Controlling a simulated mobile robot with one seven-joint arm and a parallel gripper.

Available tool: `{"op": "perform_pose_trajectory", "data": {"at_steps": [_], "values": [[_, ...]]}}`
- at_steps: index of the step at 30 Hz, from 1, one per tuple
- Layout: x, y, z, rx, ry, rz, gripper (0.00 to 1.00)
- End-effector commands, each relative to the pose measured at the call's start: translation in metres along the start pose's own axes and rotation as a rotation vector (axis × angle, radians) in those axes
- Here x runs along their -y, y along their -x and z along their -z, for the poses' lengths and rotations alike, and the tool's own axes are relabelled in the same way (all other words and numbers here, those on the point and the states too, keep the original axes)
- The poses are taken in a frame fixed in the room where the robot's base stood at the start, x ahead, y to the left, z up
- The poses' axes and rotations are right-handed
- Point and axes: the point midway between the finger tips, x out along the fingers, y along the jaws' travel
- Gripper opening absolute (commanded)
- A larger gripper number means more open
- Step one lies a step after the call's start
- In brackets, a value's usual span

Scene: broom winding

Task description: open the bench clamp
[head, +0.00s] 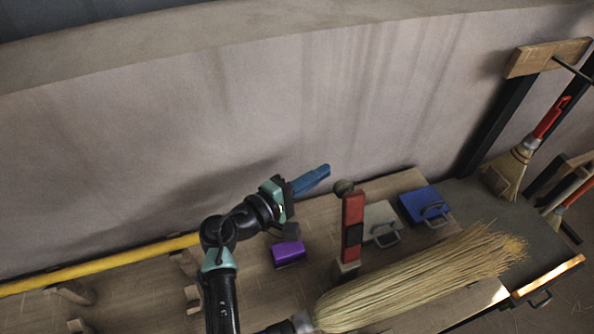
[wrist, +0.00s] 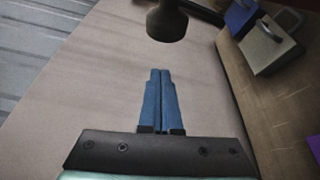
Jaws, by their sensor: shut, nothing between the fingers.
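A red upright post (head: 353,212) with a dark panel stands on a small wooden block on the bench, beside the straw broom head. A dark round knob (head: 343,187) sits at its top; I take this to be the bench clamp's lever. The knob (wrist: 167,22) also shows at the top of the wrist view, with a dark bar running right. My gripper (head: 326,170) is left of and slightly above the knob, with its blue fingers together and empty. In the wrist view the closed fingertips (wrist: 160,72) point toward the knob, apart from it. The clamp's jaws cannot be made out.
A large straw broom head (head: 420,280) lies across the front. A purple block (head: 288,252), a beige handled block (head: 380,220) and a blue handled block (head: 420,203) sit on the bench (head: 140,297). A yellow pole (head: 110,262) runs along the wall at left.

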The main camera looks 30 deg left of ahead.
Motion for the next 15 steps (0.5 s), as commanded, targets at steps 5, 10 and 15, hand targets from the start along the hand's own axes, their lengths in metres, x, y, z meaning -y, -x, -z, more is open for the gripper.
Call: {"op": "perform_pose_trajectory", "data": {"at_steps": [5,10,15], "values": [[-0.003,0.012,-0.025,0.0,0.003,0.001,0.0],[-0.001,0.015,-0.035,0.0,0.002,0.001,0.0],[0.0,0.016,-0.037,0.001,0.001,0.0,0.0]]}}
